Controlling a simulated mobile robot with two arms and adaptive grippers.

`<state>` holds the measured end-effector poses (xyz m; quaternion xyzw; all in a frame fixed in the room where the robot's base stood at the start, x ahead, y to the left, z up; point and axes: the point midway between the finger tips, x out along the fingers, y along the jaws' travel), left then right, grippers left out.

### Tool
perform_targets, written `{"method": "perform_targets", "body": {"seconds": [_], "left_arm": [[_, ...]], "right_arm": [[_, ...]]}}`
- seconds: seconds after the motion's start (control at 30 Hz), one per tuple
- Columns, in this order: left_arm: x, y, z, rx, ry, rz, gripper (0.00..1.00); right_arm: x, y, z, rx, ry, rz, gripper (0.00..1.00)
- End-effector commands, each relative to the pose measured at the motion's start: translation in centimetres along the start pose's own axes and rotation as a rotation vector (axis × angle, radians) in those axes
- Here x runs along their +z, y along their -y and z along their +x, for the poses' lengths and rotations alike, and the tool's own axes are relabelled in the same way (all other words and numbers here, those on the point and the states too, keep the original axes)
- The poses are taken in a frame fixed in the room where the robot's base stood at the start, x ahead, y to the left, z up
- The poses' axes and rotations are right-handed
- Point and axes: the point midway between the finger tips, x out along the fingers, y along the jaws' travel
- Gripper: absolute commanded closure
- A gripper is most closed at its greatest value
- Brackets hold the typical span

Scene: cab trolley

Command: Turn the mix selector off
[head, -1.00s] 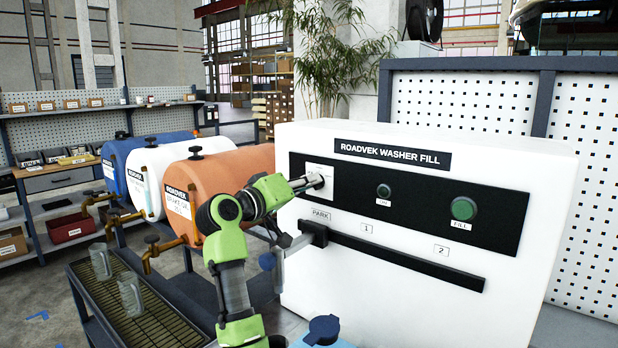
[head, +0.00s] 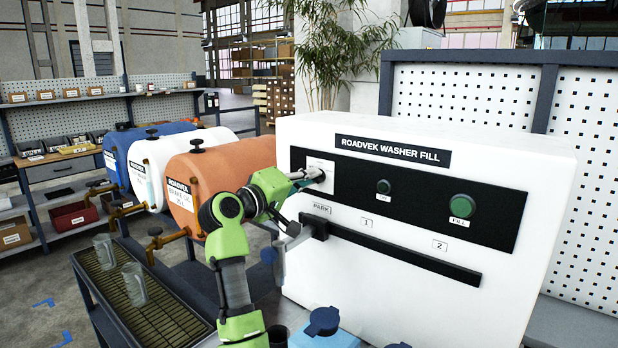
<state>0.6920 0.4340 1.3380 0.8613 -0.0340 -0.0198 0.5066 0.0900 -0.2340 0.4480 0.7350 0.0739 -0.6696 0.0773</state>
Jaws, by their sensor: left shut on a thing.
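The mix selector (head: 319,176) sits on a white plate at the left end of the black panel on the white washer fill machine (head: 400,290). My left gripper (head: 308,176) is at the selector, shut on it, and covers most of it. The selector's pointing direction cannot be told. Right of it on the panel are a small dark green button (head: 383,187) and a larger green button labelled FILL (head: 462,206). My right gripper does not show.
A black rail with a block (head: 315,226) at its PARK end runs below the panel. Blue-capped containers (head: 322,321) stand below at the front. Orange, white and blue drums (head: 230,175) are at the left, above a grated tray (head: 160,325) with clear jugs (head: 134,283).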

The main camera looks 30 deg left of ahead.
Motion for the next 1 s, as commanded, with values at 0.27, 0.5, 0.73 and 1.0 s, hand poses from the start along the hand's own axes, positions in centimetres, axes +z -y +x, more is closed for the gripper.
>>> {"method": "perform_targets", "body": {"seconds": [0.27, 0.5, 0.73, 1.0], "left_arm": [[0.0, 0.0, 0.0, 0.0, 0.001, -0.002, 0.75], [0.0, 0.0, 0.0, 0.0, 0.0, -0.001, 0.75], [-0.1, 0.1, -1.5, 0.0, -0.004, 0.002, 0.75], [-0.1, 0.1, -7.2, -0.002, -0.003, 0.004, 0.75]], "right_arm": [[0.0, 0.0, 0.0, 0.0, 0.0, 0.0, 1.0], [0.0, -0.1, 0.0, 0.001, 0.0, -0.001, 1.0], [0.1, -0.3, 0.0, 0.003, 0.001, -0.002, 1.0], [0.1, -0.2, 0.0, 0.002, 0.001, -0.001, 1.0]]}}
